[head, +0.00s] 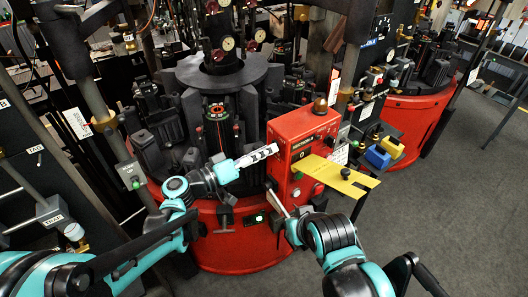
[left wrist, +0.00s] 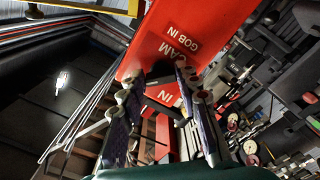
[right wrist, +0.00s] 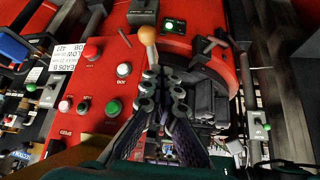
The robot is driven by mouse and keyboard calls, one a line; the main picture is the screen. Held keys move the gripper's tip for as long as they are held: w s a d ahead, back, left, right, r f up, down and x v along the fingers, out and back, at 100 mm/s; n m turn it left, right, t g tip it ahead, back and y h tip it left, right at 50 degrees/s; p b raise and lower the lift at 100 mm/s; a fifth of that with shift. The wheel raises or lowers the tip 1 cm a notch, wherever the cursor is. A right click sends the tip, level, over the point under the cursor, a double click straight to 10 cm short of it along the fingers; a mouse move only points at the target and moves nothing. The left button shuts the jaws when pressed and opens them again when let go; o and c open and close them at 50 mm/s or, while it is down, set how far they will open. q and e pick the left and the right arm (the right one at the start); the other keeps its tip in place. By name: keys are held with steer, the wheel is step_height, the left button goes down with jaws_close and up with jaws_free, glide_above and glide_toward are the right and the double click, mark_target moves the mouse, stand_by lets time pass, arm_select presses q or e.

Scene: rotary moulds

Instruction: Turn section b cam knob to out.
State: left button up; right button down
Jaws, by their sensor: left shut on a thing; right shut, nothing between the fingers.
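The red control box (head: 303,128) stands in the middle of the head view, with the machine behind it. My left gripper (head: 270,152) reaches its left side. In the left wrist view the red panel (left wrist: 172,25) reads "CAM" and "GOB IN", and another "IN" label shows lower down. My left gripper (left wrist: 165,78) is shut there on a small dark knob (left wrist: 160,72) just below the lettering; the fingers hide most of it, and its pointing direction cannot be read. My right gripper (right wrist: 158,80) is shut and empty, beside the lower part of the red housing.
A yellow plate (head: 335,175) juts right from the box. In the right wrist view, a wooden ball-topped lever (right wrist: 147,36) stands just beyond my fingertips, with several push buttons (right wrist: 124,69) to the left. Blue and yellow blocks (head: 378,156) sit further right. Open floor (head: 450,220) lies at right.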

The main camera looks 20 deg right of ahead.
arm_select(q)
steer(key=shift+f, duration=0.1)
stand_by(0.3)
steer(key=o, duration=1.1)
steer(key=v, duration=1.2)
